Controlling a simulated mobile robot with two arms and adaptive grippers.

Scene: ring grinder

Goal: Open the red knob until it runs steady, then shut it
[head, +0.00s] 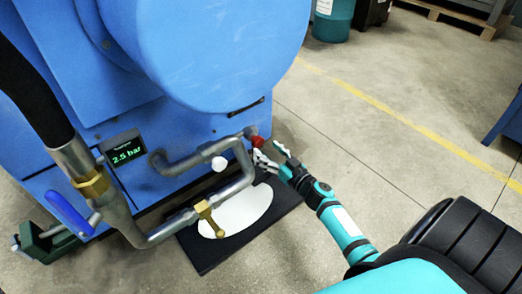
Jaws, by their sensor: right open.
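The red knob (256,140) sits on the pipework at the lower right of the blue machine (200,50). My right gripper (268,155) is open, with its fingers close beside the knob. I cannot tell whether a finger touches it. A small display (125,152) on the machine reads 2.5 bar in green. My left gripper is not in view.
A grey pipe (150,238) with a brass valve (206,213) and a white ball (219,164) runs along the front. A blue lever (68,214) is at left. A white oval (245,212) lies on a black mat (206,262).

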